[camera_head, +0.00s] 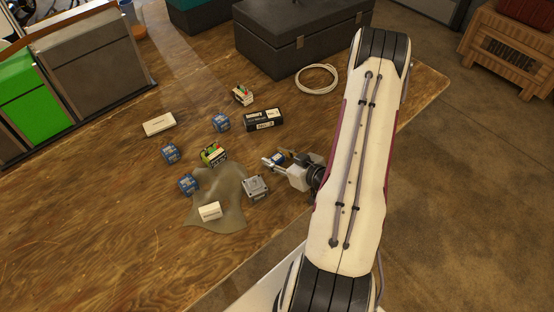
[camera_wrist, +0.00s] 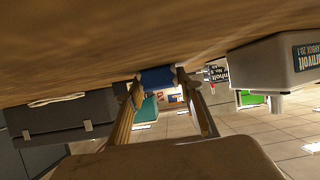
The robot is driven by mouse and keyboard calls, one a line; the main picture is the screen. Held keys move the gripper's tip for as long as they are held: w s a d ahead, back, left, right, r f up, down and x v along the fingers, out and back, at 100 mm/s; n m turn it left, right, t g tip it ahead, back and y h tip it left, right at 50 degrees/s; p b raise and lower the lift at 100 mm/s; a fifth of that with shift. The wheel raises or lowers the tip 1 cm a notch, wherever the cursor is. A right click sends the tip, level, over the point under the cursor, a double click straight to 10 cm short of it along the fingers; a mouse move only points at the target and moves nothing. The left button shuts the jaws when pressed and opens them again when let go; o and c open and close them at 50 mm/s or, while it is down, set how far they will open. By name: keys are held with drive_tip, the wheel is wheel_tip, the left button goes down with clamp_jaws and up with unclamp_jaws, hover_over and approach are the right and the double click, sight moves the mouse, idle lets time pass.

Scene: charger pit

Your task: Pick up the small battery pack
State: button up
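A small blue box (camera_head: 279,158), which looks like a battery pack, lies between the fingers of my gripper (camera_head: 277,159), partly hidden by them. In the wrist view the blue box (camera_wrist: 157,78) fills the space between the two fingertips (camera_wrist: 159,80), against or very near the wooden surface. I cannot tell whether the fingers press on it. Similar blue boxes stand on the table at the back (camera_head: 222,122), left (camera_head: 170,153) and front left (camera_head: 188,183).
A grey box (camera_head: 256,187) is close in front of my gripper. A green-black box (camera_head: 213,155), a black box (camera_head: 264,118), white packs (camera_head: 159,124) (camera_head: 209,211) and a cloth (camera_head: 228,215) lie nearby. A cable coil (camera_head: 316,79) and dark case (camera_head: 290,45) are behind.

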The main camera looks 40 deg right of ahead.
sight(277, 157)
drive_tip(key=shift+r, duration=0.2)
idle(0.3)
drive_tip(key=shift+r, duration=4.85)
